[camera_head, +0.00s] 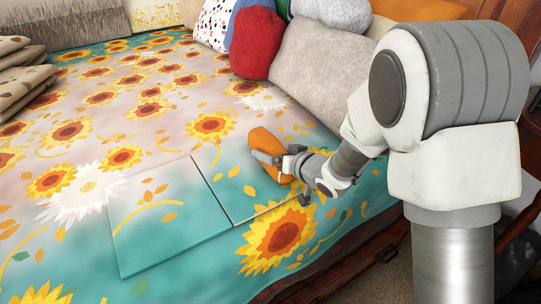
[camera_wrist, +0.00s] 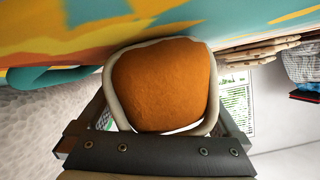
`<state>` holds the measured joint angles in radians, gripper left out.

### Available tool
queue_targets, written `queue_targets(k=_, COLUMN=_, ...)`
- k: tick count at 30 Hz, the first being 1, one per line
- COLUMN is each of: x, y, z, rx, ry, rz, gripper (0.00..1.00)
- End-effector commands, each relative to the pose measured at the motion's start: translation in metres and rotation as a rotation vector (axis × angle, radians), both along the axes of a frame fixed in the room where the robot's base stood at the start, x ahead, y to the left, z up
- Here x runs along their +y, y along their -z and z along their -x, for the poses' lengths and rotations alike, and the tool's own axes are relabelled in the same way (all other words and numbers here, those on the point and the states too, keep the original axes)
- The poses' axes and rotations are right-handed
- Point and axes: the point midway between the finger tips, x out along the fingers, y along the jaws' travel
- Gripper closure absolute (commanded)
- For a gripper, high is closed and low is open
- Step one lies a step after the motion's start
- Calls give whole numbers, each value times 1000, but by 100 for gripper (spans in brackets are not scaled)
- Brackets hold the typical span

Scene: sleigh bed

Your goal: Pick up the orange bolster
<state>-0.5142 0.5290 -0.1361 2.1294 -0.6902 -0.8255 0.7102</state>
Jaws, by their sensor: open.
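The small orange bolster (camera_head: 264,141) is on the sunflower bedspread near the bed's right edge, partly hidden by my gripper (camera_head: 272,160). In the wrist view the orange bolster (camera_wrist: 165,85) fills the middle, with a pale rim around it. My gripper's dark fingers (camera_wrist: 163,118) are open, one at each side of the bolster. I cannot tell whether they touch it.
A grey pillow (camera_head: 310,68), a red cushion (camera_head: 256,43) and a larger orange cushion (camera_head: 420,9) are at the back. Folded patterned cushions (camera_head: 22,78) lie at left. Two flat square pieces (camera_head: 172,222) lie on the bedspread in front. The middle is clear.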

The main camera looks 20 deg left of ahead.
Motion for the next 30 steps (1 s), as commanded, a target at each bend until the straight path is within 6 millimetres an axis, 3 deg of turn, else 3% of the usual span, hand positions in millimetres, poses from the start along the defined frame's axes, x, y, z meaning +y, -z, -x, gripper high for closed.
queue_targets(k=6, x=0, y=0, z=-1, rx=1, ry=1, rz=0, gripper=2)
queue_targets(k=19, x=0, y=0, z=0, rx=1, ry=1, rz=0, gripper=79)
queue_targets(k=30, x=0, y=-9, z=-1, rx=-1, ry=2, rz=-2, gripper=80)
